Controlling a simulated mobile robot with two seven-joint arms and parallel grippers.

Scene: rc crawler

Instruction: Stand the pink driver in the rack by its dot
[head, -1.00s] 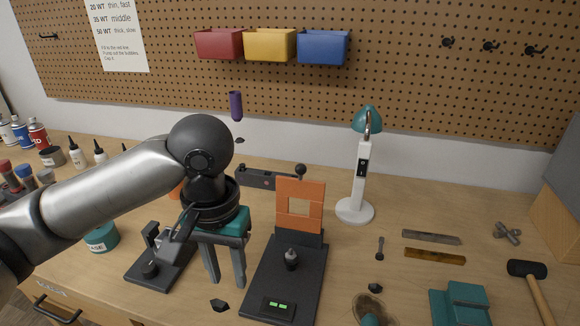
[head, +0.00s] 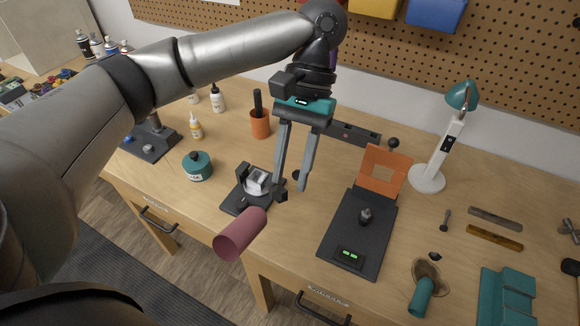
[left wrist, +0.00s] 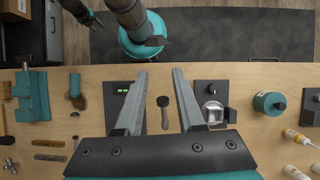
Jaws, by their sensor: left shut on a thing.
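The pink driver (head: 240,235) shows in the head view as a thick pink cylinder, tilted, in front of the table's near edge. In the left wrist view the gripper (left wrist: 158,76) shows both fingers, but no pink is visible there. A dark arm part of mine, likely the right gripper (left wrist: 90,15), shows small at the top left of that view. I cannot identify the rack or its dot for sure.
A black clamp stand (head: 236,206) lies below left of the fingers. A black base (head: 345,235) with an orange panel (head: 385,172) stands to the right. A teal jar (head: 197,167), an orange cup (head: 260,124), a lamp (head: 428,178) and a teal block (head: 507,298) stand around.

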